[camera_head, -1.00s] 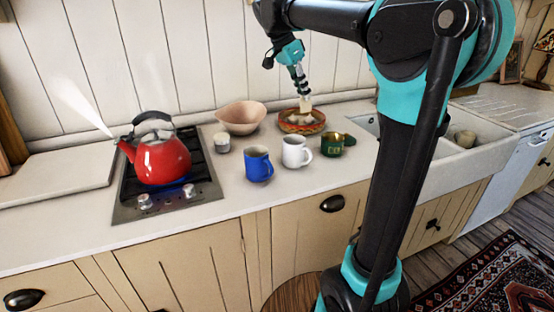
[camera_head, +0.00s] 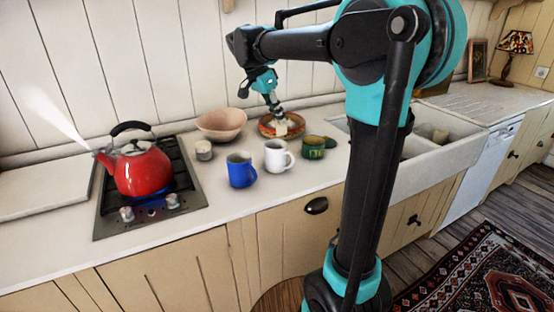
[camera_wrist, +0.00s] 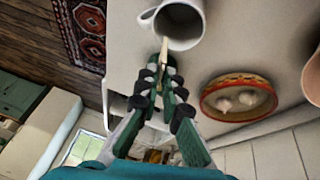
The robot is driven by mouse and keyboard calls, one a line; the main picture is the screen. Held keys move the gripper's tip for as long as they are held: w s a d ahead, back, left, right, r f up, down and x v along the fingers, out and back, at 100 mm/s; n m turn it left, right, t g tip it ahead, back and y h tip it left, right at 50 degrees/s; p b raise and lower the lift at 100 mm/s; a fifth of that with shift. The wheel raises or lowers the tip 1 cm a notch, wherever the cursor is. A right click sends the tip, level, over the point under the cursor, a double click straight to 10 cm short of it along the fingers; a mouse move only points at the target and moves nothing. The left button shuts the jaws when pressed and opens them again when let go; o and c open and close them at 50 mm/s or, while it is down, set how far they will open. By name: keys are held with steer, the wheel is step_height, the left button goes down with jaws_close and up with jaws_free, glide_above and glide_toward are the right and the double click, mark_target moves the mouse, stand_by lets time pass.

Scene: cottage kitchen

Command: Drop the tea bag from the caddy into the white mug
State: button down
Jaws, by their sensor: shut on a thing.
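The white mug (camera_head: 277,158) stands upright on the counter, between a blue mug (camera_head: 241,170) and a green container with gold marking (camera_head: 313,148). My gripper (camera_head: 277,112) is shut on a small pale tea bag (camera_head: 281,129), which hangs above and a little behind the white mug in the head view. In the wrist view my gripper's fingertips (camera_wrist: 163,72) pinch the tea bag (camera_wrist: 164,48), seen nearly edge-on. Its far end appears at the rim of the white mug (camera_wrist: 188,43); its height above the rim is hard to tell. I cannot tell for sure which container is the caddy.
An orange patterned dish (camera_head: 263,131) with pale bulbs is behind the white mug. A pink bowl (camera_head: 221,124) and a small lidded jar (camera_head: 204,150) stand to the left. A red kettle (camera_head: 143,170) steams on the lit hob (camera_head: 190,196). The sink (camera_head: 450,155) is at right.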

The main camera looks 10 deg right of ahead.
steer(key=c, duration=1.6)
jaws_free()
steer(key=v, duration=1.2)
